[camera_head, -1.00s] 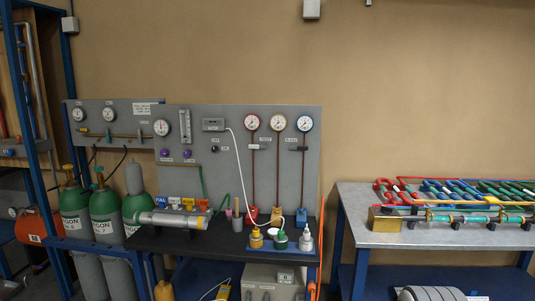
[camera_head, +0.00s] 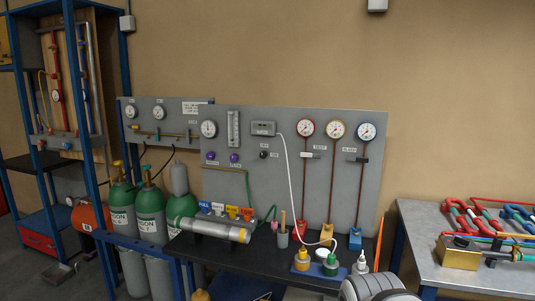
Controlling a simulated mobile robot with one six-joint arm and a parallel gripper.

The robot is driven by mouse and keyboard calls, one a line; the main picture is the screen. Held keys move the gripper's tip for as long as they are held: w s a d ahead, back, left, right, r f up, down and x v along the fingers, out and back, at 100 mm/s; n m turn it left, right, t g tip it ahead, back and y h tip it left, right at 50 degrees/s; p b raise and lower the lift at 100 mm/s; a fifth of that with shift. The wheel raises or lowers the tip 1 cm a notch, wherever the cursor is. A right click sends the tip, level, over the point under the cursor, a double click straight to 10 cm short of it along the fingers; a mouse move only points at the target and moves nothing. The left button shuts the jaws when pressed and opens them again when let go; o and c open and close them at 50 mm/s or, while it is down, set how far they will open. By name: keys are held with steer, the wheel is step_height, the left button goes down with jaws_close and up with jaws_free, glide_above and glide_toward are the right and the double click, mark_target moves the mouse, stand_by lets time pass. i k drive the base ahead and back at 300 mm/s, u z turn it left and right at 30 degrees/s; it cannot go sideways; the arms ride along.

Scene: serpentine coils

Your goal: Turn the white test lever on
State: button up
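The white test lever (camera_head: 307,155) is on the grey gauge panel (camera_head: 270,185), below the red-rimmed gauge (camera_head: 306,128). It lies horizontal across a thin vertical dark-red pipe. A small label that seems to read TEST is just right of it. A similar black lever (camera_head: 361,160) lies horizontal on the pipe under the blue-rimmed gauge (camera_head: 367,131). My gripper is not in view. A rounded grey-white part at the bottom right seems to be my own arm, well below and apart from the lever.
A dark bench (camera_head: 208,252) stands before the panel, holding a silver cylinder (camera_head: 215,230) and several capped bottles (camera_head: 302,260). A white hose (camera_head: 290,185) hangs left of the lever. Green gas cylinders (camera_head: 150,215) stand at left. A grey table (camera_head: 425,240) with coloured coils stands at right.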

mark_target(309, 155)
steer(key=u, duration=0.15)
steer(key=i, duration=1.7)
steer(key=z, duration=0.85)
steer(key=k, duration=0.95)
steer(key=z, duration=0.15)
steer(key=i, duration=0.95)
steer(key=u, duration=0.1)
